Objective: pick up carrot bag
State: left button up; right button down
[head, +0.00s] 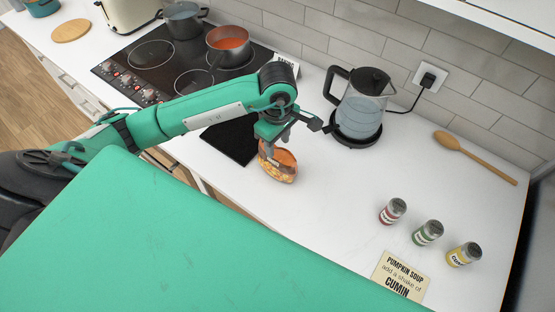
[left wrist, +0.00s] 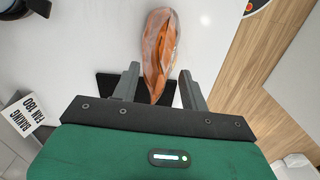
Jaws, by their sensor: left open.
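The carrot bag (head: 279,166), a clear bag with orange contents, stands on the white counter right of the hob. In the left wrist view the bag (left wrist: 158,45) runs lengthwise, with its near end between my fingers. My left gripper (head: 287,138) is over the bag in the head view and partly hides its top. In the left wrist view the left gripper (left wrist: 160,73) is open, with a finger on each side of the bag and gaps showing. My right gripper is not in view.
A black mat (head: 229,142) lies left of the bag. A glass kettle (head: 359,112) stands close behind right. The hob (head: 155,75) carries a pot of orange soup (head: 229,43). Several spice jars (head: 392,211) and a recipe card (head: 401,275) are at right. The counter between is clear.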

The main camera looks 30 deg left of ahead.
pick_arm(q)
jog(key=shift+f, duration=1.15)
grip_shut()
jog(key=shift+r, duration=0.15)
